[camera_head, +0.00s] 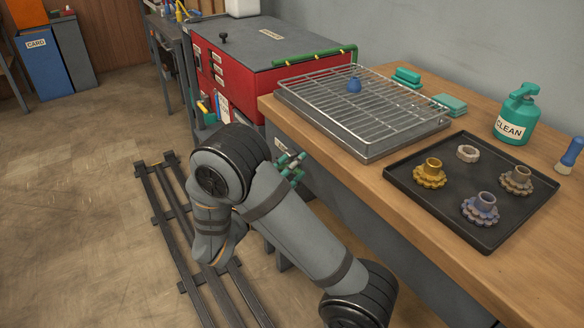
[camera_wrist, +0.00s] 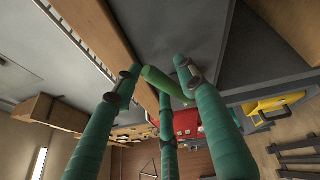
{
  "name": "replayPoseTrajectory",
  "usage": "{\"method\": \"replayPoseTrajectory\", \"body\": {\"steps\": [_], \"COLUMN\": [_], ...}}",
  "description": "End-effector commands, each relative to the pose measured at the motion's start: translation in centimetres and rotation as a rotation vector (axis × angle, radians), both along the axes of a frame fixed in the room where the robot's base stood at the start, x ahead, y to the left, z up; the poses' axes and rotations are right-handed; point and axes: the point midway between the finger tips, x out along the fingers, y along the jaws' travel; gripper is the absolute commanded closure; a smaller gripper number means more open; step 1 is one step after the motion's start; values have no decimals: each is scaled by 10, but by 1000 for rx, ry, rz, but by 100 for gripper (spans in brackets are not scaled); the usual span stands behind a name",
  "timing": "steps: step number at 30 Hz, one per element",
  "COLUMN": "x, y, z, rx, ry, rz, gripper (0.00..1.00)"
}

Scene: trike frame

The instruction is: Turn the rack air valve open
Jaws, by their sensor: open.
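My gripper (camera_head: 288,168) is at the front side of the wooden bench, below its top edge, with its teal fingers spread. In the wrist view its fingers (camera_wrist: 160,85) are open around a short green cylinder (camera_wrist: 165,84) that lies across the gap near the fingertips. It may be the air valve's handle. I cannot tell whether the fingers touch it. In the head view my gripper and the bench edge hide this spot.
A red cabinet (camera_head: 232,85) stands left of the bench, with a yellow part (camera_head: 204,107) at its front. A black tray (camera_head: 405,175) of gears and a green spray bottle (camera_head: 516,113) are on the bench.

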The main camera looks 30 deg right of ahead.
Motion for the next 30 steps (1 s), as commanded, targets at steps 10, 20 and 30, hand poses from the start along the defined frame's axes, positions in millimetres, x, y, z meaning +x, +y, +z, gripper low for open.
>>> {"method": "replayPoseTrajectory", "body": {"steps": [10,20,30], "x": [0,0,-1], "y": [1,0,0], "z": [0,0,0], "rx": [1,0,-1], "ry": [0,0,1], "rz": [0,-1,-2], "gripper": [72,91,100]}}
